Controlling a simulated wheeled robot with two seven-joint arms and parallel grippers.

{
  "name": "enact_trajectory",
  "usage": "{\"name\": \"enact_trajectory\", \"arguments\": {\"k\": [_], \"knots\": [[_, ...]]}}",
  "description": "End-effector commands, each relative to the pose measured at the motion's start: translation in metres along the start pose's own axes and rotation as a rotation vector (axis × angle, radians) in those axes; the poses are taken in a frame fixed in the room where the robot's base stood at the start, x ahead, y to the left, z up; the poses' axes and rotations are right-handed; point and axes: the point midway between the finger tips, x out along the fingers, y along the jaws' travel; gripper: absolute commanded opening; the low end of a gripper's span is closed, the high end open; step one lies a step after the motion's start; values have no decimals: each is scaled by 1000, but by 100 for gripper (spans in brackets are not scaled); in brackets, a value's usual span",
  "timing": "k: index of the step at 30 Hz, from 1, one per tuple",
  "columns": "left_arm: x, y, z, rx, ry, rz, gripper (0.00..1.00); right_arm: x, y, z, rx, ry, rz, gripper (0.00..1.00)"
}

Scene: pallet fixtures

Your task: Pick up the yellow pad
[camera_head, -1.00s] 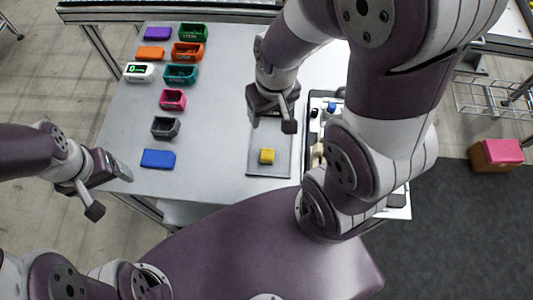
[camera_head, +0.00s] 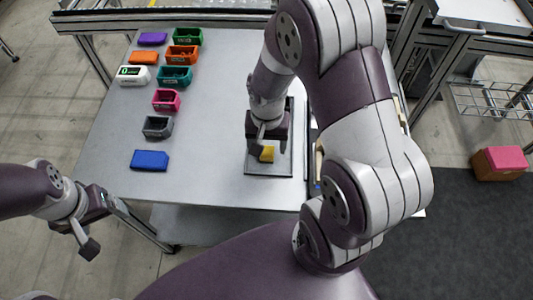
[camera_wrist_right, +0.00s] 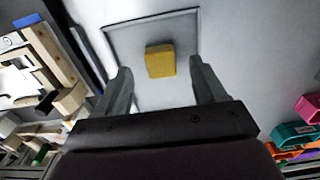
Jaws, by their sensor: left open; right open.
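The yellow pad (camera_head: 267,155) is a small block lying on a grey tray (camera_head: 284,168) near the front of the table. It also shows in the right wrist view (camera_wrist_right: 160,61), between and beyond the fingertips. My right gripper (camera_head: 267,148) is open over the pad, pointing down, and its fingers do not touch the pad in the wrist view. It partly hides the pad in the head view. My left gripper (camera_head: 97,225) is open and empty, off the table's left front corner.
A blue block (camera_head: 150,160) lies at the left front of the table. Several coloured bins, among them a grey one (camera_head: 157,126) and a pink one (camera_head: 166,100), run up the left side. A wooden fixture (camera_wrist_right: 55,70) stands beside the tray. The table middle is clear.

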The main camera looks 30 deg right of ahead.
Motion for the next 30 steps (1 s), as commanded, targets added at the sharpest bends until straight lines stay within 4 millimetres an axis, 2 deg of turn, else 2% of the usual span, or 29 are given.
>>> {"name": "enact_trajectory", "arguments": {"k": [3,6,13,14,18,19,20,21,30], "knots": [[-2,0,0,0,0,0,82,23,-1,-1,0,-5,3,70],[-1,0,0,0,0,0,82,37,-1,-1,-1,-3,2,70],[-1,0,0,0,0,0,82,40,-1,-2,-1,0,0,70],[-1,0,0,0,0,0,82,40,-1,-2,-1,0,0,67],[-1,0,0,0,0,0,82,40,-1,-2,-1,0,0,21],[-1,0,0,0,0,0,82,40,-1,-2,-1,0,0,16],[-1,0,0,0,0,0,82,40,-1,-2,-1,0,0,16],[-1,0,0,0,0,0,82,40,-1,-2,-1,0,0,11],[-1,0,0,0,0,0,82,34,-1,-2,-1,1,-1,11]]}}
